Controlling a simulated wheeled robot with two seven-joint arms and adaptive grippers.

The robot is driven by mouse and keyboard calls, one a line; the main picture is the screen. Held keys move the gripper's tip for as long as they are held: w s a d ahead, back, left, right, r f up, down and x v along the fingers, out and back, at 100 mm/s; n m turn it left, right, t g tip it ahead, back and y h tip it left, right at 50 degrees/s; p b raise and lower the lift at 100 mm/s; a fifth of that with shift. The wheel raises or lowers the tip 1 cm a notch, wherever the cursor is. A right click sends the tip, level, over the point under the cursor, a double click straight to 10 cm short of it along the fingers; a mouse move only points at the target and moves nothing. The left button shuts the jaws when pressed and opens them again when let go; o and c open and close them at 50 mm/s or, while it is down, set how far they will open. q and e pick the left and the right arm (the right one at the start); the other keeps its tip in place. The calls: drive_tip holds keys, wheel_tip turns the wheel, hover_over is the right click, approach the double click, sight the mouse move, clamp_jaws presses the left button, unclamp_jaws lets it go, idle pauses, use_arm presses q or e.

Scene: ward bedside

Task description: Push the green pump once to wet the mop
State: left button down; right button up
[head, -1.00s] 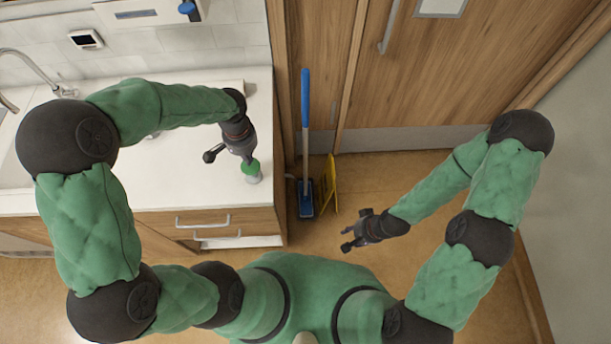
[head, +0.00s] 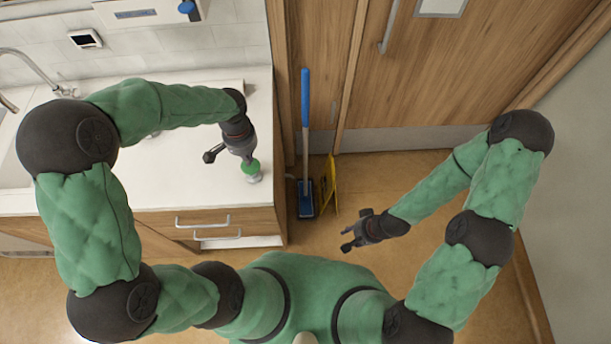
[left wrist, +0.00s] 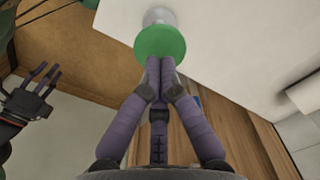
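The green pump (head: 250,167) stands on a whitish base near the front right corner of the white counter. In the left wrist view its round green top (left wrist: 160,43) faces my left gripper (left wrist: 160,66). The fingers of that gripper (head: 248,158) are closed together, and their tips are at the green top, seeming to touch it. I cannot tell if the top is pressed down. The mop (head: 305,110) stands upright on the floor right of the counter, with a blue handle and blue head (head: 306,207). My right gripper (head: 348,240) is open and empty above the floor.
A yellow folded sign (head: 329,185) stands beside the mop. The white counter (head: 195,185) has drawers below and a tap (head: 40,72) at the left. Wooden doors (head: 460,70) are behind. The floor around my right gripper is clear.

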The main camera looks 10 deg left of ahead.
use_arm(q)
drive_tip(key=shift+f+b, duration=1.55)
drive_tip(key=shift+f, duration=0.55)
drive_tip(key=shift+r, duration=0.1)
drive_tip(key=shift+r+p, duration=1.6)
drive_tip(key=shift+r, duration=0.5)
wheel_tip(320, 180, up, 6)
drive_tip(key=p, duration=0.4)
